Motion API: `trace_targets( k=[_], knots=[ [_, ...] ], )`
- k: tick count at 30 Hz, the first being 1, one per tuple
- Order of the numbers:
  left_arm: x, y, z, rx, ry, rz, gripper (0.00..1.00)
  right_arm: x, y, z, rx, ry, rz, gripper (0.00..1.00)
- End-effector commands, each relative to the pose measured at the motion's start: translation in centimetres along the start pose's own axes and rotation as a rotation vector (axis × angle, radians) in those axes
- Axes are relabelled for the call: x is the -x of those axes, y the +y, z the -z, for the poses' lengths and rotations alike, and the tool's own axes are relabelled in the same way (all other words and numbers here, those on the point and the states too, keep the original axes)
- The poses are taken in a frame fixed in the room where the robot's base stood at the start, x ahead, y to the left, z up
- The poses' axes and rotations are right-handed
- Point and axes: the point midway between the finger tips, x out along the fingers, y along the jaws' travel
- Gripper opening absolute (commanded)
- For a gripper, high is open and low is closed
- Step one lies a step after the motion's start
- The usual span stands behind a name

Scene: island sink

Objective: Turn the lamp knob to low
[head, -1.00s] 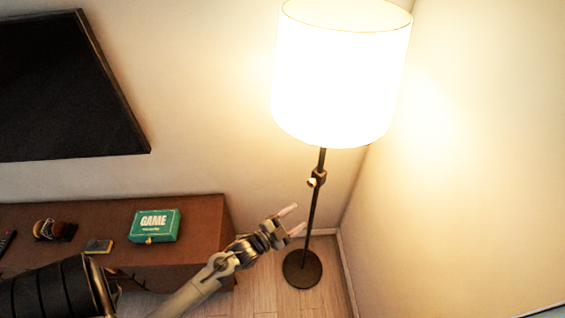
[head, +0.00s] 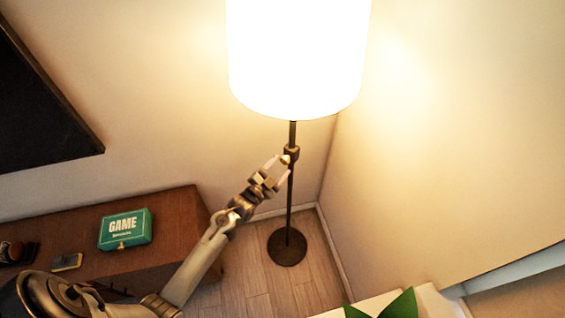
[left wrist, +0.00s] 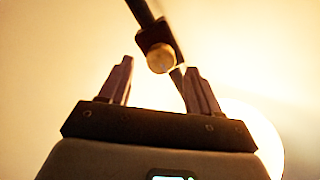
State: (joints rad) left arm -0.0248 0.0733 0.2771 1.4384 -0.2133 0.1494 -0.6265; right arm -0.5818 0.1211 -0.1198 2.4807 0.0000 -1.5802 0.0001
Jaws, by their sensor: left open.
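The floor lamp has a bright, lit white shade (head: 297,55) and a dark thin pole (head: 290,205) on a round base (head: 287,247). Its knob is small and brassy, on a dark block on the pole below the shade. In the left wrist view the round knob (left wrist: 160,58) shows ahead of the gap between my fingers, with the fingertips apart from it. My left gripper (head: 278,163) is open and empty, close to the knob; it also shows in the left wrist view (left wrist: 160,82). My right gripper is in neither view.
A brown cabinet (head: 165,235) stands at left with a green game box (head: 125,230) on top. A dark screen (head: 40,100) hangs on the wall. Walls meet in a corner behind the lamp. Green leaves (head: 398,305) show at the bottom.

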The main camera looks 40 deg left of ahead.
Motion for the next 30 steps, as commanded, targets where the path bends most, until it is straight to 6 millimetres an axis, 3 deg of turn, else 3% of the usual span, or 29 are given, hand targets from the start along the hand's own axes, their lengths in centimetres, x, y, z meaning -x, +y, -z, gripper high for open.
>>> trace_targets(
  k=[6,19,30],
  knots=[
    [-2.3,-0.1,0.0,0.000,0.000,0.001,0.63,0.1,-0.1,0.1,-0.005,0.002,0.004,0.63],
    [-2.9,0.0,0.0,-0.001,0.000,0.000,0.63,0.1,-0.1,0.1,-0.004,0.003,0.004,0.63],
    [-2.9,0.0,0.0,-0.001,0.000,0.001,0.08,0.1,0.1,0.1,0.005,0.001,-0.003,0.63]
  ],
)
